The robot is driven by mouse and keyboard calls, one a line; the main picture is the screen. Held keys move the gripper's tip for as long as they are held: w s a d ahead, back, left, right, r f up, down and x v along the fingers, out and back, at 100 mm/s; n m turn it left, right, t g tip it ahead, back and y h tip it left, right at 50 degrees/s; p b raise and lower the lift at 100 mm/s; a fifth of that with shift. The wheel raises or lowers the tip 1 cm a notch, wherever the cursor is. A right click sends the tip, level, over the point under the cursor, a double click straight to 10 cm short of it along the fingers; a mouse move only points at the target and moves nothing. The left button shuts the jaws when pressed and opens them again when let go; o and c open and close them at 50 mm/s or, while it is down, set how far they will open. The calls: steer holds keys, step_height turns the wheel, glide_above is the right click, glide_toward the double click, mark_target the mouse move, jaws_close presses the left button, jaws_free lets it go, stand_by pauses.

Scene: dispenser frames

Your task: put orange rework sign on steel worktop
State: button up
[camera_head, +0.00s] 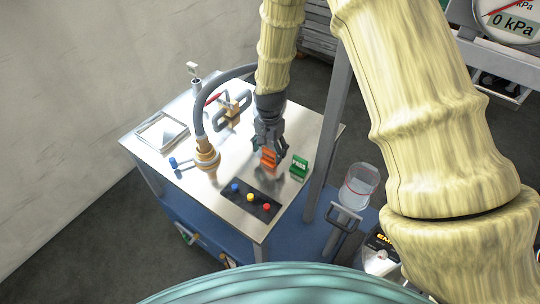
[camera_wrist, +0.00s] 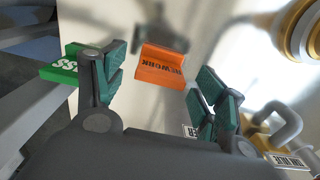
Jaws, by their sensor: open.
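The orange rework sign (camera_wrist: 161,66) is on the steel worktop (camera_head: 226,193), its dark lettering facing my wrist camera. In the head view the orange sign (camera_head: 268,158) shows just below the fingertips, partly covered by them. My gripper (camera_wrist: 160,85) is open, with its green-padded fingers on either side of the sign and clear space between pads and sign. In the head view my gripper (camera_head: 269,145) points down at the worktop. Whether the sign touches the worktop directly is hard to tell.
A green sign (camera_head: 299,167) stands close to the right of my gripper; it also shows in the wrist view (camera_wrist: 62,69). A button panel (camera_head: 250,199) lies at the front. A brass-based pipe (camera_head: 207,157) and a valve (camera_head: 233,108) stand left. A grey post (camera_head: 328,135) rises at right.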

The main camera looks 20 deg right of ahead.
mark_target(270, 151)
steer(key=shift+r+b, duration=1.45)
steer(key=shift+r, duration=2.95)
